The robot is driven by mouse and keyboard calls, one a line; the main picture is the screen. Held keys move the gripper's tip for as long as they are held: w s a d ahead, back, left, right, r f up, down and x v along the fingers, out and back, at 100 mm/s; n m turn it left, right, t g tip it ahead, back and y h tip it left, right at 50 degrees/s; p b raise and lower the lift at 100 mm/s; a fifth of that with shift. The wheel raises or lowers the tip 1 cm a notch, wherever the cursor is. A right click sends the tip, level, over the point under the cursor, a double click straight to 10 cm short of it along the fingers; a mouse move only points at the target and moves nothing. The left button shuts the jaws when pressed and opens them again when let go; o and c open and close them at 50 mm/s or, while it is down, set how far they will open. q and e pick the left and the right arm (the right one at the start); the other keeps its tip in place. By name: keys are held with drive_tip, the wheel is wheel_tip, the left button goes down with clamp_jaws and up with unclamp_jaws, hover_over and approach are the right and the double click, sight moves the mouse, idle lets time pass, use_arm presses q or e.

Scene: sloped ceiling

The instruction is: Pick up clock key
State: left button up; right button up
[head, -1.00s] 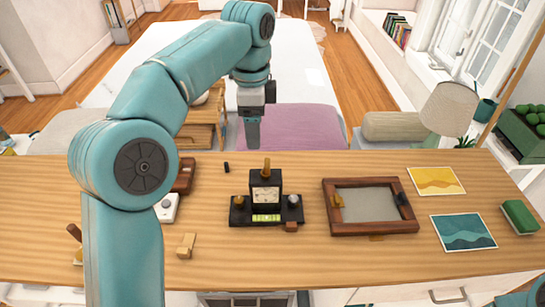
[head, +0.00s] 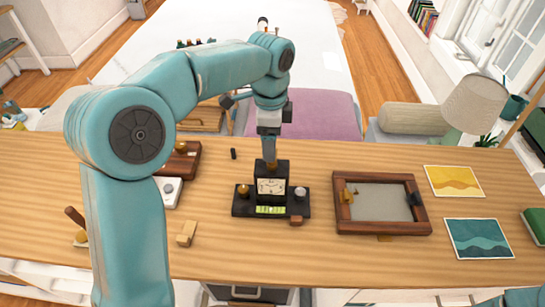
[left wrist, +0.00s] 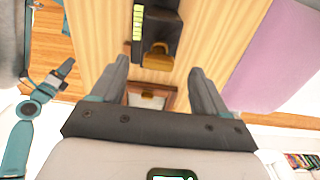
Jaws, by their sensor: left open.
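The small black clock (head: 271,186) with a pale dial stands upright on a dark base (head: 241,211) in the middle of the table. A brass-brown key-like piece, which I take as the clock key (left wrist: 157,56), stands on the clock's top. My left gripper (head: 269,158) is directly above the clock, pointing down, and hides most of the key in the head view. In the left wrist view its open fingers (left wrist: 159,72) lie either side of the key, apart from it. My right gripper (left wrist: 62,71) shows small at the left of the wrist view; its jaw state is unclear.
A brown wooden frame (head: 342,228) lies right of the clock, with yellow (head: 453,181) and teal (head: 478,239) cards beyond. A wooden block (head: 186,233) and a white device (head: 170,192) lie to the left. Bare tabletop surrounds the clock base.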

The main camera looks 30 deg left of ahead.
use_arm(q)
drive_tip(key=shift+w+d+f, duration=0.2)
drive_tip(key=shift+w+f, duration=0.1)
drive_tip(key=shift+f, duration=0.15)
drive_tip(key=shift+d+f, duration=0.1)
drive_tip(key=shift+f, duration=0.25)
drive_tip(key=f, duration=0.3)
drive_tip(key=f+p, duration=0.1)
drive_tip(key=shift+s+f, duration=0.15)
drive_tip(key=shift+s, duration=0.15)
drive_tip(key=shift+w+d+f, duration=0.1)
drive_tip(key=shift+w+f, duration=0.05)
drive_tip(key=shift+w, duration=0.1)
drive_tip(key=shift+s, duration=0.3)
drive_tip(key=c, duration=1)
drive_tip(key=shift+w, duration=0.1)
drive_tip(key=shift+c, duration=0.2)
